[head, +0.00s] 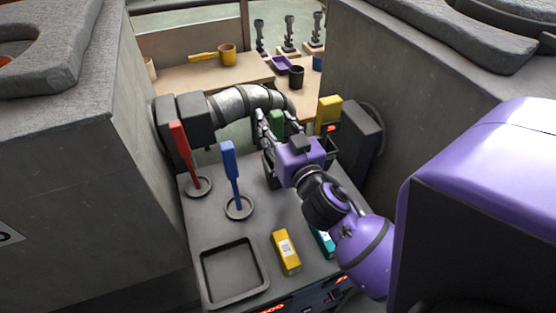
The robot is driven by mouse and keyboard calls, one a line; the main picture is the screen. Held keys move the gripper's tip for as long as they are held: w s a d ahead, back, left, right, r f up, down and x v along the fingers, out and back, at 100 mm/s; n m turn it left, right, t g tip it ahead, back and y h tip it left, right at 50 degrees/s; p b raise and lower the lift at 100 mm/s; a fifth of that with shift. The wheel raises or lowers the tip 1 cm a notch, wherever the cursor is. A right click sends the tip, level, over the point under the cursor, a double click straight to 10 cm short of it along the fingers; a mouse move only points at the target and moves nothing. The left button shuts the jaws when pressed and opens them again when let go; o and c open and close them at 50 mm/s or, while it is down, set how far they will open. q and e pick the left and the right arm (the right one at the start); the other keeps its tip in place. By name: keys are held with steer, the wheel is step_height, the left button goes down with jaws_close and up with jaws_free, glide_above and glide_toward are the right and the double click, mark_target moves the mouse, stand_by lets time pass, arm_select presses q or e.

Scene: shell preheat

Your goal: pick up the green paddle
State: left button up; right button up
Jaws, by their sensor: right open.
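The green paddle (277,121) is at the far side of the dark grey bench, partly hidden by my right gripper (276,136). Only its upper part shows, and its base is hidden. My right gripper is open, with its fingers around or just in front of the paddle; I cannot tell whether they touch it. The purple wrist of my right arm reaches in from the lower right. My left gripper is not in view.
A red paddle (180,146) and a blue paddle (230,163) stand in round holders at the left. A square tray (207,277), yellow block (286,252) and teal block (323,243) are nearer. Another yellow block (328,111) and a silver hose (235,102) are behind. Grey walls flank the bench.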

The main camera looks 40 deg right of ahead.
jaws_close()
stand_by(0.3)
